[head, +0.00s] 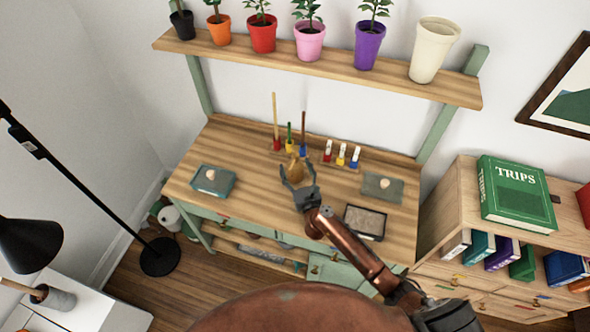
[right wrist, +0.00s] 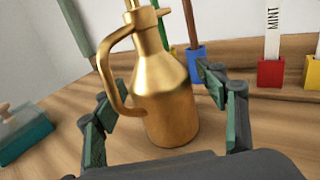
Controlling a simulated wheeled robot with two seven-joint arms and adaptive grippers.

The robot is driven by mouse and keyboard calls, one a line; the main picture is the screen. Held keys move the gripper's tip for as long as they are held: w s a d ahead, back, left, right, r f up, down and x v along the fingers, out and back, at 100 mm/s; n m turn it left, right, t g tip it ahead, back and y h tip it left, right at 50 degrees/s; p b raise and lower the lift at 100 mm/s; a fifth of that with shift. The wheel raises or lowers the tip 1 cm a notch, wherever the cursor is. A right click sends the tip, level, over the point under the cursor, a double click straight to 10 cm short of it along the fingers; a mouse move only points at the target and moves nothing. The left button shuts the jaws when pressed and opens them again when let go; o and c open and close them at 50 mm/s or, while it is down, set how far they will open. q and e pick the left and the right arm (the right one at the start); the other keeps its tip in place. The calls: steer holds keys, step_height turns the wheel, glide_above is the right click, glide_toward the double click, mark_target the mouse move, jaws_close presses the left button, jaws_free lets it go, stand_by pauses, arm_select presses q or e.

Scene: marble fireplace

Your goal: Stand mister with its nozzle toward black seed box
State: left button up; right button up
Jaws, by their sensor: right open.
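The brass mister (head: 296,170) stands upright on the wooden bench; in the right wrist view (right wrist: 168,100) its curved handle is on the left and its top is cut off. The black seed box (head: 365,222), dark-rimmed with a greyish top, sits at the bench's front right. My left gripper is out of view.
A teal box (head: 213,181) lies at the bench's left and a grey-green one (head: 382,187) at the right. Behind the mister stand tools in coloured holders (head: 303,150) and labelled markers (head: 341,155). A shelf of pots (head: 330,75) hangs above. Bench between teal box and mister is clear.

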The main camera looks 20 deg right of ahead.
steer(key=shift+w, duration=0.15)
steer(key=c, duration=1.4)
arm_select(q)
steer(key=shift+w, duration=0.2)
arm_select(e)
steer(key=shift+r, duration=0.1)
steer(key=shift+c, duration=1.4)
